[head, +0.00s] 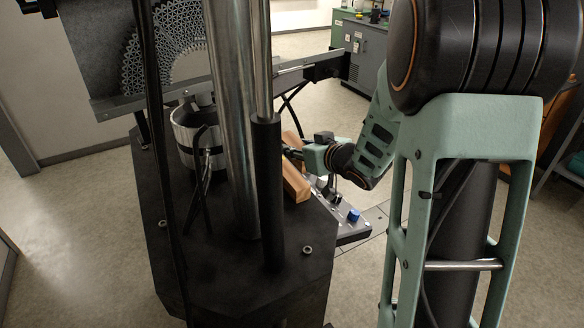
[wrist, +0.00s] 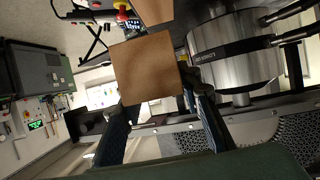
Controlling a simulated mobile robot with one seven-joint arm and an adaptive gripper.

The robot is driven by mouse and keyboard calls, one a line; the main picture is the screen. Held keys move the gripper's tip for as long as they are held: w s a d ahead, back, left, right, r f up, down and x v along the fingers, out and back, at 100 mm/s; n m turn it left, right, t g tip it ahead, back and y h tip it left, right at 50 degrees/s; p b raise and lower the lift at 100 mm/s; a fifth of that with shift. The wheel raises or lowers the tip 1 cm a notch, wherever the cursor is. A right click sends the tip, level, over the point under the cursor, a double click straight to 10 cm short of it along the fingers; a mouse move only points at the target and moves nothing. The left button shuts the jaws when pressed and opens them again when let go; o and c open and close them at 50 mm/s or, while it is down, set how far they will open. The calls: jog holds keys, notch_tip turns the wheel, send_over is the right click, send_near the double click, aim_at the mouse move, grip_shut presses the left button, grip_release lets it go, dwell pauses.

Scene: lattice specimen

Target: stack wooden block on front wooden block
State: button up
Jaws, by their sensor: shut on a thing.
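A wooden block (wrist: 146,68) with a square tan face sits between the two fingers of my gripper (wrist: 160,98) in the wrist view. The gripper is shut on it. Part of a second wooden block (wrist: 153,10) shows at the top edge of the wrist view, just beyond the held one. In the head view, wood (head: 296,186) shows behind the dark column, beside my gripper (head: 291,154). The column hides much of it, and I cannot tell there whether the blocks touch.
A steel cylinder (wrist: 235,50) of the test machine stands close to the right of the held block in the wrist view. Dark columns (head: 267,190) rise from the black base (head: 210,270). A panel with a blue knob (head: 353,215) lies right of the wood.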

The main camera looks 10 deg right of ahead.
aim_at(293, 163)
jog(key=shift+a+f, duration=0.5)
jog(key=shift+f, duration=0.05)
jog(key=shift+s+a+f+b, duration=0.1)
jog(key=shift+a+f+b, duration=0.1)
jog(key=shift+f, duration=0.7)
jog(key=shift+a+f+b, duration=0.1)
jog(key=shift+f+b, duration=0.05)
jog(key=shift+f, duration=0.75)
jog(key=shift+f, duration=0.2)
jog(key=o, duration=1.2)
jog(key=shift+r, duration=0.15)
jog(key=shift+s+d+r, duration=0.15)
jog(key=shift+s+d, duration=0.05)
jog(key=shift+s, duration=0.05)
jog(key=v, duration=1.1)
jog(key=shift+s+p, duration=0.25)
jog(key=shift+p, duration=0.1)
